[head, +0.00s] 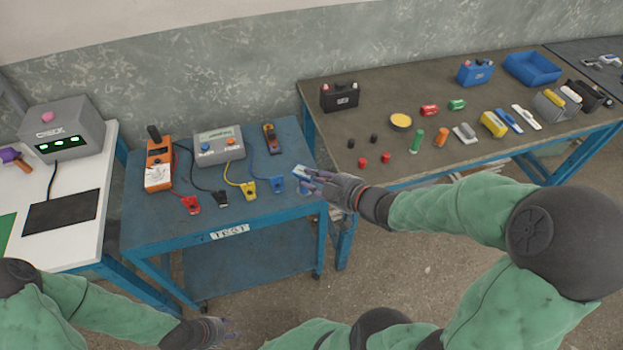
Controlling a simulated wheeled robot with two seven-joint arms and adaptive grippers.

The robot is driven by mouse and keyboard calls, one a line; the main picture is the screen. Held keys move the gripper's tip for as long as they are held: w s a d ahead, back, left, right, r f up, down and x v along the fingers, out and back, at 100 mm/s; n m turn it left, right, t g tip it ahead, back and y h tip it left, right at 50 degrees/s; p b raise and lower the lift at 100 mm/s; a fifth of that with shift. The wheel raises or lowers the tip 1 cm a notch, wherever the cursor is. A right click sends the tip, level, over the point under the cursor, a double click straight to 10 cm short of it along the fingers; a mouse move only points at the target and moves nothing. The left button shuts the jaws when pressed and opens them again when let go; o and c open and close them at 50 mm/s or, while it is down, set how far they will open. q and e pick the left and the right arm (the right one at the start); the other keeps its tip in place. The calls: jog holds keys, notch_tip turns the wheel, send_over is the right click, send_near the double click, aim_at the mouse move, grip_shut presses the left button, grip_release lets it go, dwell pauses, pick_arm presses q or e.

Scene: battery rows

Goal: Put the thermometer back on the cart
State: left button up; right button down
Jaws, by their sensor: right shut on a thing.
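The blue cart (150,225) with a TEST label stands in the middle of the head view. My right gripper (306,182) is over the cart's right edge and shut on a small white and blue thing (301,171), which looks like the thermometer; my fingers partly hide it. I cannot tell whether it touches the cart top. My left gripper (230,332) is low in front of the cart, apart from it, and seems empty; its finger gap is too small to judge.
On the cart are an orange meter (159,160), a grey tester (219,146), an orange-black device (271,138) and several coloured clamps with cables. A white table (85,240) holds a grey check box (65,127). A workbench (390,97) with batteries and parts stands right.

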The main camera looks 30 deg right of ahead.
jog(key=shift+w+d+f+b, duration=1.2)
jog(key=shift+w+f, duration=0.5)
jog(key=shift+f, duration=0.35)
jog(key=shift+w+d+f+b, duration=1.05)
jog(key=shift+w+f+b, duration=0.3)
jog(key=shift+w+f, duration=0.6)
jog(key=shift+w+d+f+b, duration=1.2)
jog(key=shift+w+f, duration=0.3)
jog(key=shift+f, duration=0.7)
jog(key=shift+f, duration=0.1)
jog(key=c, duration=1)
grip_release()
jog(key=shift+c, duration=0.2)
